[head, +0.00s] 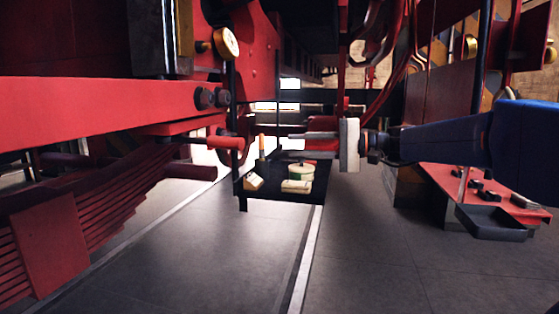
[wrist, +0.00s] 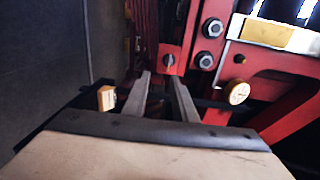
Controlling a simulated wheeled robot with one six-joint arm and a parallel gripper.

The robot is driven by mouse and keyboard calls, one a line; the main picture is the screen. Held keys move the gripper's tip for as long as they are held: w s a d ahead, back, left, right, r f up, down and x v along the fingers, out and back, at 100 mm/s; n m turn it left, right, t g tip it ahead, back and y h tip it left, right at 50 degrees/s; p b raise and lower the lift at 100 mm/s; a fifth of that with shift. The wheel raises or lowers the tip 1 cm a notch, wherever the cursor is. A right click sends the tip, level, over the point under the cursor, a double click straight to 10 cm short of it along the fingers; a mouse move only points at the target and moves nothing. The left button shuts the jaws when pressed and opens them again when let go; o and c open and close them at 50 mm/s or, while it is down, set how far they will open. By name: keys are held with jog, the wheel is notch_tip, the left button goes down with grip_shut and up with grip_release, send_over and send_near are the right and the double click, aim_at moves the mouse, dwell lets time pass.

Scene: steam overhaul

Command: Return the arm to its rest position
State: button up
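My blue arm (head: 450,140) reaches in from the right in the head view, roughly level, and ends in my gripper (head: 290,146). Its pale body stands upright and its two grey fingers point left, above a small black table. The wrist view shows the fingers (wrist: 160,78) apart with nothing held between them. Beyond them are red metalwork and a bolt head.
The black table (head: 285,196) holds a cream round tin (head: 301,171), pale blocks (head: 296,187) and an upright handled tool. A red beam (head: 100,105) and leaf spring (head: 90,215) fill the left. A dark tray (head: 492,222) sits right. Floor between is clear.

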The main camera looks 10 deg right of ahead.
jog(key=s+d+f+n+g+h, duration=0.15)
jog(key=s+f+h, duration=0.65)
jog(key=s+f, duration=1)
jog(key=s+d+f+n+h, duration=0.2)
jog(key=s+d+f+h, duration=0.6)
jog(key=s+d+f, duration=0.6)
jog(key=shift+f, duration=0.6)
jog(key=shift+d+n+t, duration=0.1)
jog(key=shift+n+t, duration=0.15)
